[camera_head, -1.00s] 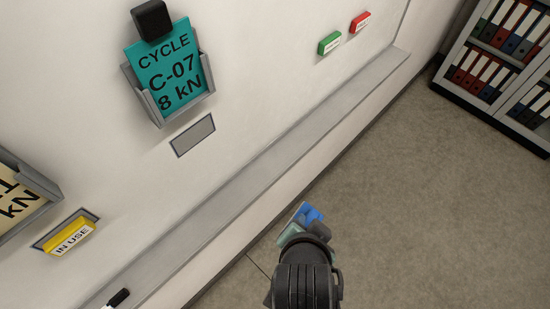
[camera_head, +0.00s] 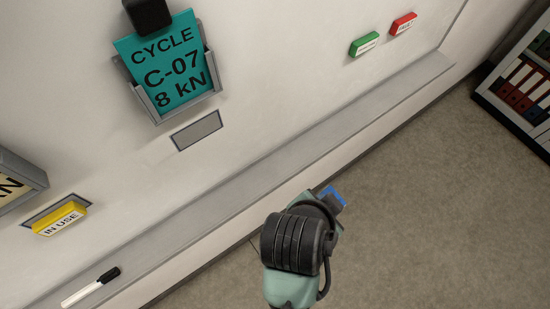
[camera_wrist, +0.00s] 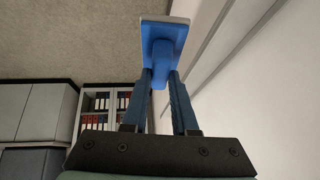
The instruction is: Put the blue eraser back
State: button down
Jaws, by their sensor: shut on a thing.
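The blue eraser (camera_wrist: 163,42) is held between the fingertips of my gripper (camera_wrist: 160,82) in the wrist view. It has a flat blue plate with a pale edge and a narrower blue grip that the fingers close on. In the head view only a small blue part of the eraser (camera_head: 331,192) shows past my gripper (camera_head: 328,205); my wrist hides the rest. My gripper is in front of the wall, out from the long grey ledge (camera_head: 245,163), with the floor behind it. The eraser appears clear of the ledge and wall.
The ledge carries a white marker (camera_head: 90,288) with a black cap at lower left. Above it are a teal card (camera_head: 170,70) in a holder, an empty grey-framed rectangle (camera_head: 197,131), a yellow IN USE magnet (camera_head: 60,219), and green (camera_head: 365,43) and red (camera_head: 403,24) magnets.

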jog(key=w+a+p, duration=0.1)
jog(key=w+a, duration=0.8)
jog(key=w, duration=0.4)
notch_tip(320, 180, down, 6)
jog(key=shift+s+a+r, duration=0.1)
jog(key=shift+a, duration=0.05)
jog(key=shift+w+a+f+p, duration=0.2)
jog(key=shift+f+p, duration=0.2)
jog(key=shift+p, duration=0.25)
jog(key=c, duration=0.7)
grip_release()
jog(key=shift+d, duration=0.1)
jog(key=shift+f+b, duration=0.4)
jog(key=shift+b, duration=0.15)
jog(key=v, duration=1.3)
jog(key=shift+s+r, duration=0.15)
jog(key=shift+r, duration=0.05)
jog(key=shift+d, duration=0.1)
